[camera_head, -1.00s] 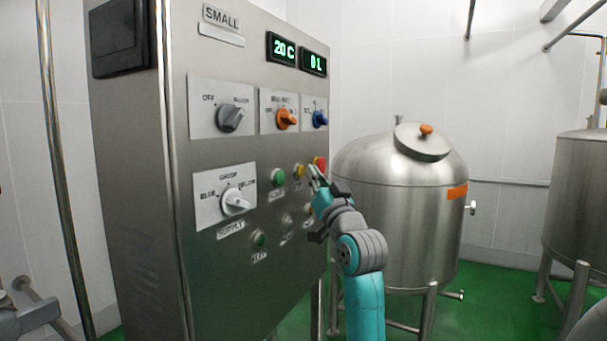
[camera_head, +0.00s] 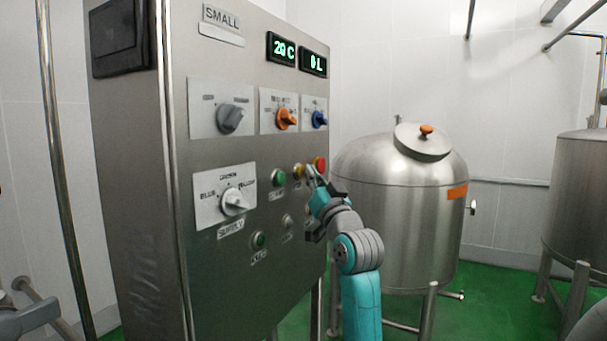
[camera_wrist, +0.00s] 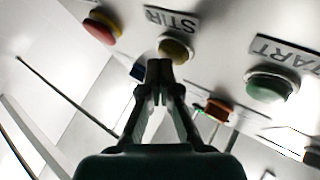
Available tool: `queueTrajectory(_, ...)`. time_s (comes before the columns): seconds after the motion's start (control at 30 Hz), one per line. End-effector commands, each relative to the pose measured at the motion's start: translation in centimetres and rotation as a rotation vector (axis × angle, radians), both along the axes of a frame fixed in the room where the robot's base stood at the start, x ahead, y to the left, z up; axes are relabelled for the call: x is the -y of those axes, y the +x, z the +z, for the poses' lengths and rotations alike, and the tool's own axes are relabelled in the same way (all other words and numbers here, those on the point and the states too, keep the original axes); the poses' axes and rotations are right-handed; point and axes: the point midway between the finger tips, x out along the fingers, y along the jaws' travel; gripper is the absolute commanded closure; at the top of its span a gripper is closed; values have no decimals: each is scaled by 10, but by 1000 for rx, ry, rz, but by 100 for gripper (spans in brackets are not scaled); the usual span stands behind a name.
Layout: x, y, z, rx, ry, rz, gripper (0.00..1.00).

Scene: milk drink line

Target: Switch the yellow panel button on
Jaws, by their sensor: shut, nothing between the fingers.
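The yellow button (camera_head: 298,171) sits on the steel control panel (camera_head: 235,285), between a green button (camera_head: 278,178) and a red button (camera_head: 320,164). In the wrist view the yellow button (camera_wrist: 175,50) is beside a label reading STIR (camera_wrist: 172,18). My gripper (camera_head: 311,172) is at the panel's right side, close to the yellow button. In the wrist view its shut, empty fingertips (camera_wrist: 160,68) are just below the yellow button and overlap its lower left edge. I cannot tell whether they touch it. No lit lamp shows in the yellow button.
The green button (camera_wrist: 268,85) labelled START and the red button (camera_wrist: 100,28) flank the fingertips. Orange (camera_head: 287,118) and blue (camera_head: 319,118) knobs sit above. A white supply knob (camera_head: 234,201) is lower left. A steel tank (camera_head: 395,220) stands right behind my arm.

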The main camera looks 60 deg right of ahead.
Motion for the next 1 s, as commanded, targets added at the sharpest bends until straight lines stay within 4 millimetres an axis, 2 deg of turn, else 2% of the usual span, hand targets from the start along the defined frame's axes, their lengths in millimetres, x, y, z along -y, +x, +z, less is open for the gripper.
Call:
queueTrajectory(0.43,0,2,0,0,0,0,100)
queueTrajectory(0.8,1,-14,0,0,0,0,100)
queueTrajectory(1.0,1,-16,0,0,0,0,100)
